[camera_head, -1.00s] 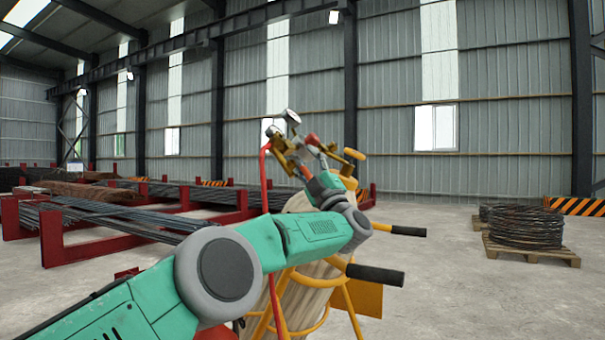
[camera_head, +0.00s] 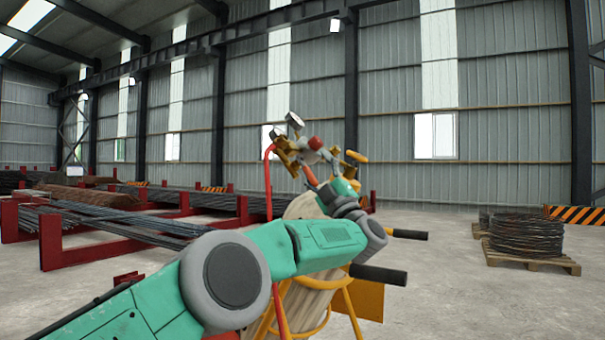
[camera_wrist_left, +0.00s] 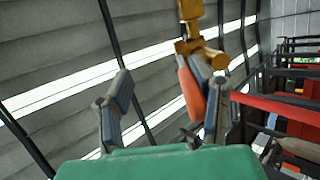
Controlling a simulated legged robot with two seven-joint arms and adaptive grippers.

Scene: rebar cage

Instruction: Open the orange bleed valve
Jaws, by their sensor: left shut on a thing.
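The orange bleed valve handle (camera_wrist_left: 191,92) hangs from a brass fitting (camera_wrist_left: 190,28) in the left wrist view. In the head view its orange bar (camera_head: 310,176) shows below the brass fittings (camera_head: 287,155), gauge and red knob (camera_head: 316,142) atop the cylinder cart. My left gripper (camera_wrist_left: 160,82) is shut on the handle, which lies against the right-hand finger; the left-hand finger looks apart from it. In the head view my left gripper (camera_head: 327,162) is small, at the valve, partly hidden by my wrist. My right gripper is not in view.
The cart has black-gripped yellow handles (camera_head: 378,274) right of my forearm, and a red hose (camera_head: 267,185) on its left. Red racks (camera_head: 50,238) with steel bars stand at left. A wire coil (camera_head: 526,230) sits on a pallet at right.

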